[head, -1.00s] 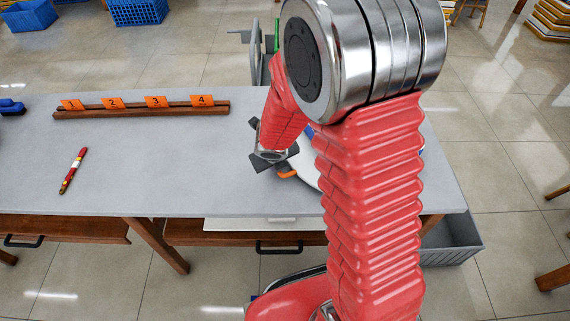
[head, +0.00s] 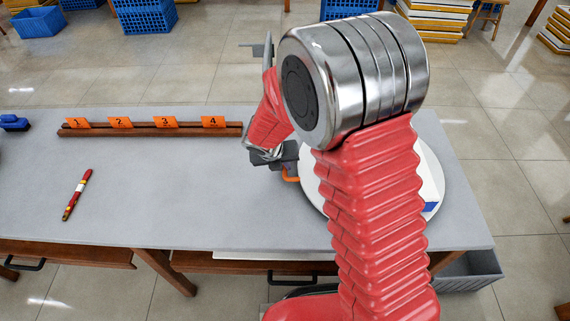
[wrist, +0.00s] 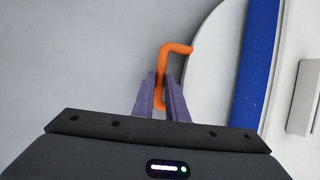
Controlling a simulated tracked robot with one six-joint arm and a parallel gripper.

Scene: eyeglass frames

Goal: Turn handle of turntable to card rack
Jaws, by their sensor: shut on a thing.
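The white turntable (head: 309,187) lies on the right part of the table, largely hidden behind my arm in the head view. Its orange bent handle (head: 290,177) sticks out at its left rim and also shows in the wrist view (wrist: 176,48). My gripper (wrist: 164,97) is shut on the handle, its two purple fingers on either side of the straight part; in the head view my gripper (head: 279,158) is at the turntable's left edge. The brown wooden card rack (head: 150,131) stands at the back left with several numbered orange cards.
A red pen-like stick (head: 76,195) lies at the left of the grey table (head: 180,215). A blue object (head: 13,122) is at the far left edge. Blue panels (wrist: 256,60) stand on the turntable. The table between rack and front edge is mostly clear.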

